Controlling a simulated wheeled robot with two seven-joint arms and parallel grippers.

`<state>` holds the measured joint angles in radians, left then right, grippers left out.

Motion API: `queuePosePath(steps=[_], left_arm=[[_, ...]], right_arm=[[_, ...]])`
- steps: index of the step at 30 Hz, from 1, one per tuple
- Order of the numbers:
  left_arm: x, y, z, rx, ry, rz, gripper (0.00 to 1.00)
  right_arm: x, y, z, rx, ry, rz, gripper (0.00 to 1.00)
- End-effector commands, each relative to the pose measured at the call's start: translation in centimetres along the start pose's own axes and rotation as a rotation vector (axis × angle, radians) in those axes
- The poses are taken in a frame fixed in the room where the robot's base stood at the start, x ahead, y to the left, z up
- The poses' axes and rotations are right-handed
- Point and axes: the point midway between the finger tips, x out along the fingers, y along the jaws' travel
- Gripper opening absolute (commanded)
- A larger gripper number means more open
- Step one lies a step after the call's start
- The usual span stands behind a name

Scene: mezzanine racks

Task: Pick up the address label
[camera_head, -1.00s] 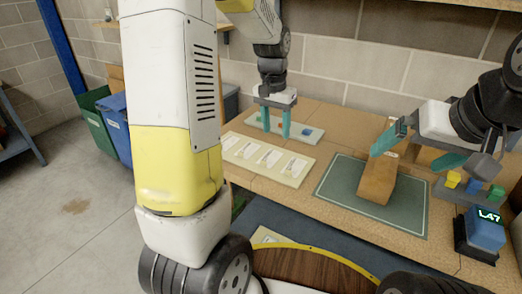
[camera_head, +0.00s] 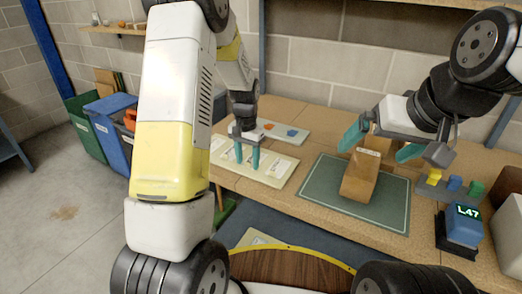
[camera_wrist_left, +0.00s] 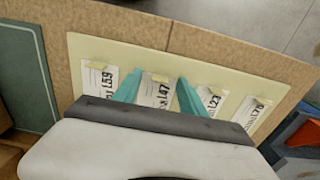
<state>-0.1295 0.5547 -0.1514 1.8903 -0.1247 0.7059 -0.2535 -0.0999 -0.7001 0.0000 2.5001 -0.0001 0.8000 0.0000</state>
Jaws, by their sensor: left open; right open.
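The address labels are white slips on a cream board (camera_head: 280,172). In the left wrist view their printed codes include L59 (camera_wrist_left: 98,80), L47 (camera_wrist_left: 155,92) and one ending in 23 (camera_wrist_left: 211,100). My left gripper (camera_head: 247,164) is open and empty over the board. In the left wrist view its teal fingers (camera_wrist_left: 159,80) stand on either side of the L47 label; I cannot tell whether they touch the board.
A small blue display (camera_head: 464,226) reading L47 stands at the table's right front. Coloured blocks (camera_head: 454,184) sit on a tray beside it. Another tray (camera_head: 292,133) with small coloured pieces lies behind the label board. Green and blue bins (camera_head: 112,128) stand on the floor at left.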

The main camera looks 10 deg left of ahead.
Motion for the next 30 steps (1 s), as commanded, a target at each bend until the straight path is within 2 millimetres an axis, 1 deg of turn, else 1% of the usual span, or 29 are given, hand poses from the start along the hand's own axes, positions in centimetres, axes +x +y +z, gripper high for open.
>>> queuePosePath(steps=[6,8,9,13,24,28,30], left_arm=[[0.1,0.0,0.0,-0.001,0.0,0.0,0.49],[0.1,0.0,0.0,-0.001,0.0,0.0,0.37],[0.1,0.0,0.0,-0.001,0.0,0.0,0.29],[0.1,0.0,0.0,-0.001,0.0,0.0,0.04],[0.0,0.0,0.0,-0.001,0.001,0.0,0.03],[-0.5,0.0,-0.1,-0.001,0.002,0.0,0.03],[-1.1,0.0,-0.1,-0.001,0.003,0.0,0.03]], right_arm=[[0.0,0.0,0.0,0.0,0.0,0.0,1.0],[0.0,0.0,0.0,0.0,0.0,0.0,1.0],[0.0,0.0,0.0,0.0,0.0,0.0,1.0],[0.0,0.0,0.0,0.0,0.0,0.0,1.0],[0.0,0.0,0.0,0.0,0.0,0.0,1.0],[0.0,0.0,0.0,0.0,0.0,0.0,1.0],[0.0,0.0,0.0,0.0,0.0,0.0,1.0]])
